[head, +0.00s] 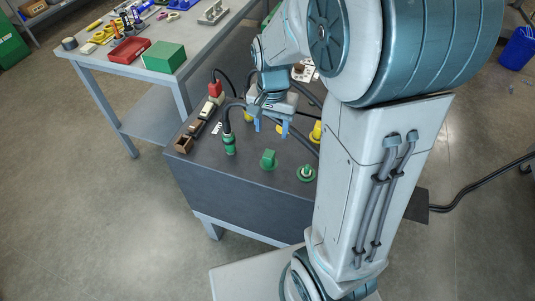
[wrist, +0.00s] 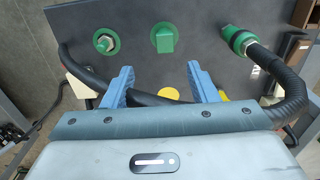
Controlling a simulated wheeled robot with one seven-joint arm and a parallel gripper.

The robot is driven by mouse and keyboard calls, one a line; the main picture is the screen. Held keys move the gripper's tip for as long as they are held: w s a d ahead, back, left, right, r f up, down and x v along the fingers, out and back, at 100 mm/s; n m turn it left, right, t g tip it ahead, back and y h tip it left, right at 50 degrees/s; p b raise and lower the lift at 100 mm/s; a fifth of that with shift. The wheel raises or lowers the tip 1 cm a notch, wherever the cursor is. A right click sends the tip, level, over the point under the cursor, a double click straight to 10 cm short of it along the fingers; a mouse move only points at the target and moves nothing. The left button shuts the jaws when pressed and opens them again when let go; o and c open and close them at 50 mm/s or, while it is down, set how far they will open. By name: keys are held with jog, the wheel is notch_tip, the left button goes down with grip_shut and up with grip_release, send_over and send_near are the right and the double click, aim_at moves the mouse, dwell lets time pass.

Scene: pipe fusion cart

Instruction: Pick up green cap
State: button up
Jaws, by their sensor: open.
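A green cap (head: 268,159) with a blocky top stands on the dark cart top. In the wrist view the green cap (wrist: 164,38) is beyond my fingertips, near the middle. My gripper (head: 270,127) has two blue fingers spread apart with nothing between them. In the wrist view my gripper (wrist: 161,69) is open and apart from the cap. A round green fitting with a metal nut (wrist: 106,41) is left of the cap there. A green connector on a black hose (wrist: 238,39) is to its right.
The cart top (head: 240,190) also holds a yellow fitting (head: 316,131), a red-topped connector (head: 215,88) and a brown box (head: 184,144). Black hoses cross near my fingers. A grey workbench (head: 100,65) with a green box (head: 164,57) and red tray (head: 129,50) stands behind left.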

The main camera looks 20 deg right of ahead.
aim_at(268, 154)
notch_tip(268, 154, down, 9)
jog(key=shift+w+r, duration=0.1)
jog(key=shift+r, duration=0.1)
jog(key=shift+w+a+f, duration=0.1)
jog(key=shift+a+f, duration=0.05)
jog(key=shift+f, duration=1.15)
jog(key=shift+w+a+f, duration=0.1)
jog(key=shift+a+f, duration=0.05)
jog(key=shift+f, duration=1.15)
jog(key=c, duration=1)
